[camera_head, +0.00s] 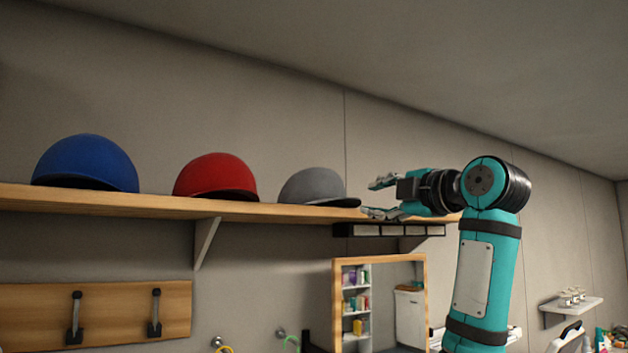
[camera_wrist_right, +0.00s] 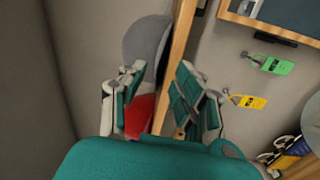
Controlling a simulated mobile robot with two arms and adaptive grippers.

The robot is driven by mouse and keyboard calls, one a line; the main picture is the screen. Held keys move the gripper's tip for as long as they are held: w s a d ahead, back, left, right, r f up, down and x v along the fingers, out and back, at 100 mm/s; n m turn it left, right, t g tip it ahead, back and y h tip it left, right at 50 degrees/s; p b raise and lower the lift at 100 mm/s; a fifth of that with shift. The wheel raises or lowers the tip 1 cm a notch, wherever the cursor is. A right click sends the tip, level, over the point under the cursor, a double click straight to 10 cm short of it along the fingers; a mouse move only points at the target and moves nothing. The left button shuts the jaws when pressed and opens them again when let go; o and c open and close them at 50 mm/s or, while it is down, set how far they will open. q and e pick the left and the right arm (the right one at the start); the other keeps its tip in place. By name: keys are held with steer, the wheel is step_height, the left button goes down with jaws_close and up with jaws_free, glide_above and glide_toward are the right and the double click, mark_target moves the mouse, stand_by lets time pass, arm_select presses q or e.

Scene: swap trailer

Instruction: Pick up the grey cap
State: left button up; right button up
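The grey cap (camera_head: 312,185) sits on the wooden wall shelf (camera_head: 270,211), at the right end of a row of caps. Its brim points right toward my right gripper (camera_head: 376,198). The right gripper is open and empty, just right of the brim, with one finger higher and the other near shelf height. In the right wrist view the grey cap (camera_wrist_right: 146,38) lies beyond the open fingers (camera_wrist_right: 161,72), and the shelf edge (camera_wrist_right: 178,50) runs between them. Whether a fingertip touches the brim, I cannot tell. My left gripper is not in view.
A red cap (camera_head: 216,177) and a blue cap (camera_head: 86,163) stand farther left on the shelf. Below are a dark rack (camera_head: 390,230), a wood-framed mirror (camera_head: 338,300) and a hook board (camera_head: 115,312). The space above the caps is clear.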

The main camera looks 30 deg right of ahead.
mark_target(358, 200)
steer(key=shift+w, duration=0.15)
steer(key=w+p, duration=0.4)
steer(key=w, duration=0.1)
steer(key=shift+a+r, duration=0.15)
steer(key=shift+a, duration=0.15)
steer(key=shift+s, duration=0.1)
steer(key=shift+c, duration=0.6)
steer(key=c, duration=0.5)
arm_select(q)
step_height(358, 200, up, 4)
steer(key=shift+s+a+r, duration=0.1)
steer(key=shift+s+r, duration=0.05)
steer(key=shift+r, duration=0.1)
arm_select(e)
jaws_close()
